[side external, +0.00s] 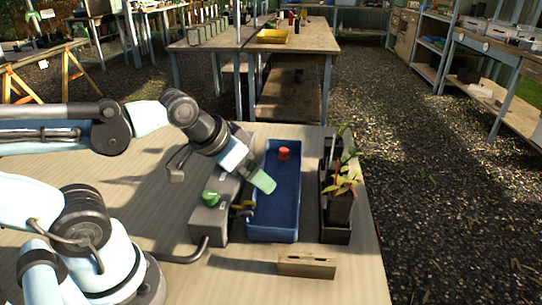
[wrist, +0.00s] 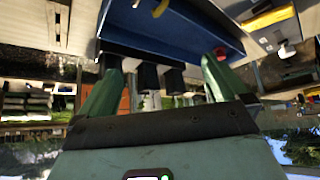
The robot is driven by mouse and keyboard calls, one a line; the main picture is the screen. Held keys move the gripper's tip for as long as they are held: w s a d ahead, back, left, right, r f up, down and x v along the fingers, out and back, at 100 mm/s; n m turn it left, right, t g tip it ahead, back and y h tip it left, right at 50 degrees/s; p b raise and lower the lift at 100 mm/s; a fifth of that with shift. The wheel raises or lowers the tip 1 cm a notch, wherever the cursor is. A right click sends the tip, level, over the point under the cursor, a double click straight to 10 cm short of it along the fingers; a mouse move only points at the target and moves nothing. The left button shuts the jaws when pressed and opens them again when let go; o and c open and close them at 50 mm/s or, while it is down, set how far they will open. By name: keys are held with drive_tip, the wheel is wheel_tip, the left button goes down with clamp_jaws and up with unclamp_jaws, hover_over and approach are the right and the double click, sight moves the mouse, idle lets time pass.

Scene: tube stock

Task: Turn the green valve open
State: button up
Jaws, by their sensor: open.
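The green valve (side external: 210,198) is a round knob on top of a grey box, left of the blue tray in the side view. I cannot make it out in the wrist view. My gripper (side external: 264,183) hangs over the blue tray (side external: 272,232), up and to the right of the valve and apart from it. Its green fingers stand apart in the wrist view (wrist: 161,66), with nothing held between them. The side view shows the fingers overlapped as one green tip.
A red knob (side external: 283,153) shows at the tray's far end. A yellow part (side external: 243,209) sits between valve box and tray. A dark planter (side external: 335,235) with a leafy plant stands right of the tray. A small wooden block (side external: 306,265) lies in front.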

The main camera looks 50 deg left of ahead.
sight(209, 194)
drive_tip(key=shift+c, duration=1.1)
drive_tip(key=shift+s+a+r+g, duration=0.1)
drive_tip(key=shift+a+r+g, duration=0.05)
drive_tip(key=shift+a+g, duration=0.15)
drive_tip(key=shift+c, duration=1.3)
drive_tip(key=s+a+r+m+g, duration=0.1)
drive_tip(key=m, duration=0.1)
drive_tip(key=s+a+r+m+g, duration=0.1)
drive_tip(key=a+r+g, duration=0.1)
drive_tip(key=shift+s+a+m+g, duration=0.15)
drive_tip(key=shift+s+m+g, duration=0.15)
drive_tip(key=shift+s+m, duration=0.1)
drive_tip(key=shift+c, duration=1.3)
drive_tip(key=s+a+r+m+g, duration=0.2)
drive_tip(key=s+r+m+g, duration=0.1)
drive_tip(key=shift+s+d+f, duration=0.1)
drive_tip(key=shift+s+f, duration=0.05)
drive_tip(key=shift+f, duration=5.75)
drive_tip(key=c, duration=1)
